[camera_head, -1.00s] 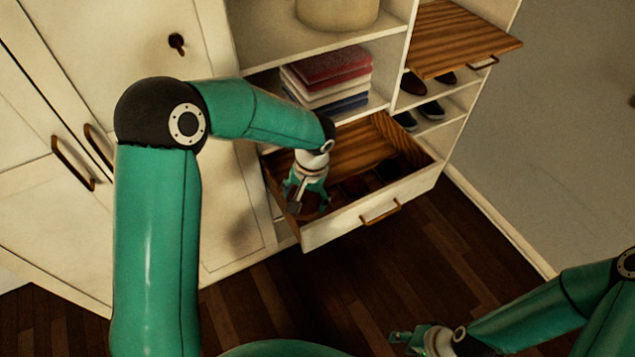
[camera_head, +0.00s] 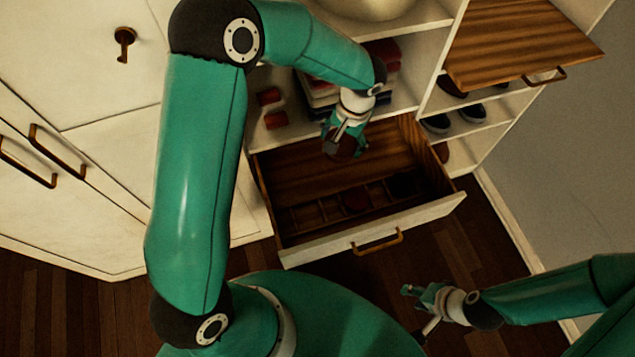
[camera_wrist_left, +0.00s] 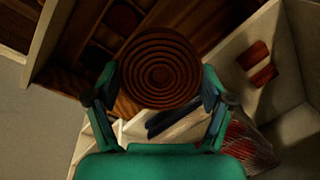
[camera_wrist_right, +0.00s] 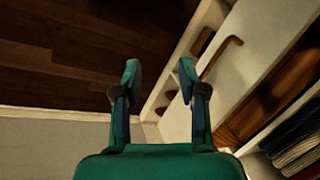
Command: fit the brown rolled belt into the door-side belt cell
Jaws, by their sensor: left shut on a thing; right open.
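The brown rolled belt (camera_wrist_left: 160,72) shows as a round spiral in the left wrist view. My left gripper (camera_head: 345,147) is shut on it and holds it over the back part of the open drawer (camera_head: 326,231). In the head view the belt is mostly hidden by the fingers. The drawer has a row of small cells near its front; a round reddish-brown thing (camera_head: 355,200) lies in a middle one and dark things lie further right. The left cells look empty. Which cell is the door-side one I cannot tell. My right gripper (camera_head: 412,291) is open and empty, in front of the drawer.
Two small red things (camera_head: 270,97) lie on the shelf left of the folded clothes (camera_head: 318,90). A wooden pull-out board (camera_head: 520,45) juts out at the upper right, above shelves with shoes (camera_head: 470,113). Cabinet doors (camera_head: 70,120) are at the left. Floor in front is free.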

